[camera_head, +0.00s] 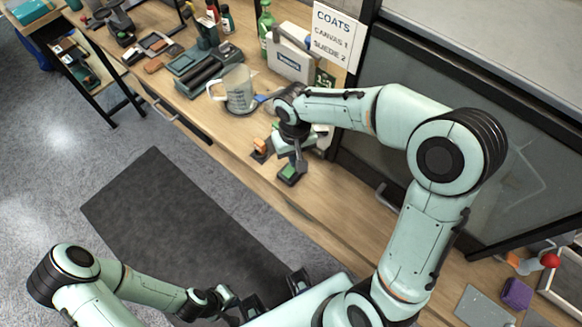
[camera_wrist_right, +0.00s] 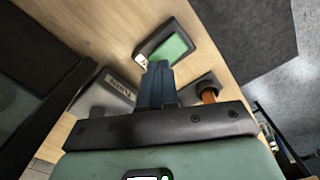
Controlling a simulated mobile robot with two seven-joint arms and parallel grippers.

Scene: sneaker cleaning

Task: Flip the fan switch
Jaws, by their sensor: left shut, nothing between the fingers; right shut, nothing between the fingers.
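A small dark switch box with a green rocker (camera_head: 289,171) lies on the wooden bench near its front edge. In the right wrist view, the green rocker (camera_wrist_right: 170,48) is just beyond my fingertips, with a small white label beside it. My right gripper (camera_head: 301,164) is shut and empty, pointing down at the box. Its closed blue-grey fingers (camera_wrist_right: 157,72) reach close to the rocker's lower edge; I cannot tell whether they touch. My left gripper (camera_head: 228,300) is shut and empty, low over the floor mat side, away from the bench.
A small block with an orange part (camera_head: 260,147) sits left of the switch. A clear measuring jug (camera_head: 238,92), a white box (camera_head: 288,55) and a green bottle (camera_head: 265,27) stand behind. A dark glass-fronted cabinet (camera_head: 375,130) is to the right. Bare bench lies in front.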

